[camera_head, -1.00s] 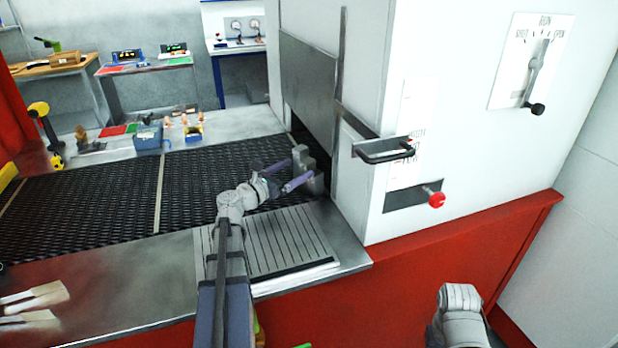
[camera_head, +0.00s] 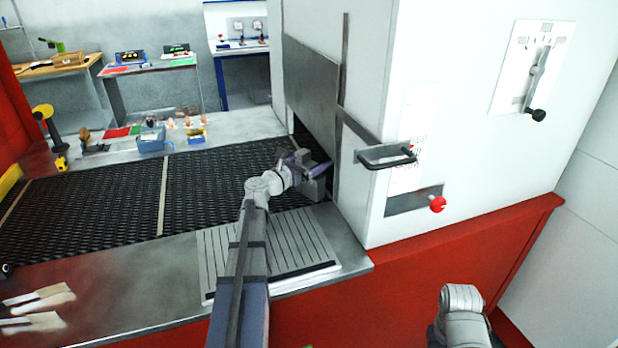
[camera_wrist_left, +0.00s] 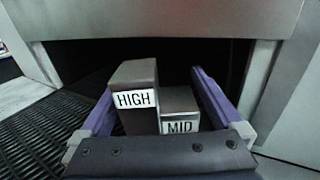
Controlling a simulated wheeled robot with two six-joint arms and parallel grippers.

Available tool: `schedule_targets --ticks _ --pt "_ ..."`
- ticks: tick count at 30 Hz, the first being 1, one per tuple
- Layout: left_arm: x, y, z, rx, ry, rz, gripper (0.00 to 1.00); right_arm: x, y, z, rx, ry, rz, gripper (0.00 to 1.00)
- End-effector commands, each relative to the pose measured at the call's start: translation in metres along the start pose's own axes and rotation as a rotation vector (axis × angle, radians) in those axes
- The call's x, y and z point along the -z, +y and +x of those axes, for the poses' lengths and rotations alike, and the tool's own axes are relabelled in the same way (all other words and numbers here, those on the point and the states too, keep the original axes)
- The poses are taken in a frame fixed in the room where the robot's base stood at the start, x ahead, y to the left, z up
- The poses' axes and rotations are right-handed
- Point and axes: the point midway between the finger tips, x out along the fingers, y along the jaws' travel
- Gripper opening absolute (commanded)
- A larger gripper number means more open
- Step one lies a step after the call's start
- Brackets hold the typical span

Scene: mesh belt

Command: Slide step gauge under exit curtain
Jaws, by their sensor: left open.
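The step gauge (camera_head: 314,189) is a grey stepped block on the mesh belt at the mouth of the dark opening. In the left wrist view its taller step reads HIGH (camera_wrist_left: 133,97) and its lower step reads MID (camera_wrist_left: 180,112). The exit curtain (camera_head: 311,85) is a grey metal panel hanging over the opening; its lower edge crosses the top of the left wrist view (camera_wrist_left: 165,18). My left gripper (camera_head: 309,163) is open, its purple fingers on either side of the gauge. Contact cannot be told. The gripper partly hides the gauge in the head view. My right gripper is out of view.
The dark mesh belt (camera_head: 95,195) is clear to the left. A ribbed plate (camera_head: 270,250) lies on the front ledge. A black handle (camera_head: 386,157) and red knob (camera_head: 438,204) stick out of the white housing (camera_head: 460,100).

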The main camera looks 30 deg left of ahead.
Motion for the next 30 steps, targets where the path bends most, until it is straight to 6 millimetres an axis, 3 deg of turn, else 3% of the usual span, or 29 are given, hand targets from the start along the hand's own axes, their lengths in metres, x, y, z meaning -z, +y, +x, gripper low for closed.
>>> schedule_targets --ticks 5,30 --pt "0.0001 -0.0002 -0.0005 -0.001 0.0 0.0 0.99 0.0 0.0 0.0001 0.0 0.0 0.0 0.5" --pt "0.0001 0.0001 -0.0009 -0.001 0.0 0.0 0.04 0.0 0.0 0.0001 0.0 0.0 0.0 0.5"
